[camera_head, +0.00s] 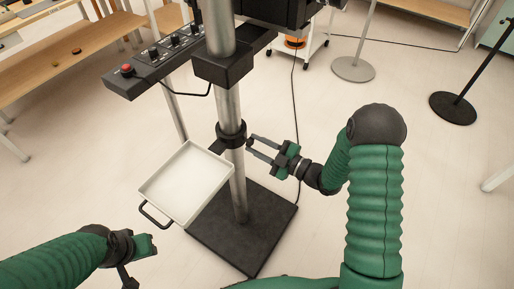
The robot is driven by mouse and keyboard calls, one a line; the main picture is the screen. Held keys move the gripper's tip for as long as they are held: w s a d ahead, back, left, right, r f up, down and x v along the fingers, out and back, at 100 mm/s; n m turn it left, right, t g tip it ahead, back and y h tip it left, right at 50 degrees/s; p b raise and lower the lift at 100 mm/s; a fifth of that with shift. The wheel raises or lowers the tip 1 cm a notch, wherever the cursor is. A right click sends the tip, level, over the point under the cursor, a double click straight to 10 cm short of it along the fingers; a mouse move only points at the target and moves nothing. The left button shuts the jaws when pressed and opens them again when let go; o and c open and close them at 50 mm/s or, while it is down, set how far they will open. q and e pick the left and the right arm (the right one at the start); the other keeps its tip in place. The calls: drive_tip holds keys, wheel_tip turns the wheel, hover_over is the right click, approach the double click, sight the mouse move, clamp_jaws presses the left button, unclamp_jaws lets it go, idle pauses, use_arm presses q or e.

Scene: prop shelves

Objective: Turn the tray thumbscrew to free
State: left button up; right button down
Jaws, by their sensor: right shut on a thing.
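The tray (187,184) is white and shallow, with a dark handle (154,215) at its front left. It is fixed to a steel pole (238,185) by a black collar (231,134). My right gripper (250,146) reaches in from the right, with its fingertips at the collar's right side. It is shut on the thumbscrew there, which is too small and covered to make out. My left gripper (127,272) is at the lower left, below the tray and apart from it. Its fingers are cut off or unclear.
The pole stands on a dark square base plate (262,232). Higher up are a black block (222,67) and a control panel with a red button (127,70). A wooden bench (70,72) is at the left. Stands with round feet (353,69) are at the right. The floor between is open.

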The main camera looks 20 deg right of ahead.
drive_tip(key=n+b, duration=0.2)
drive_tip(key=n, duration=0.1)
drive_tip(key=n+b, duration=0.1)
drive_tip(key=shift+f+n+b, duration=0.25)
drive_tip(key=shift+n+b, duration=0.05)
drive_tip(key=shift+a+f+n+b, duration=0.1)
drive_tip(key=shift+f+n+b, duration=0.05)
drive_tip(key=shift+n+b, duration=12.65)
drive_tip(key=m+b, duration=0.4)
drive_tip(key=c, duration=1.2)
unclamp_jaws()
drive_tip(key=shift+o, duration=0.6)
drive_tip(key=shift+r, duration=0.2)
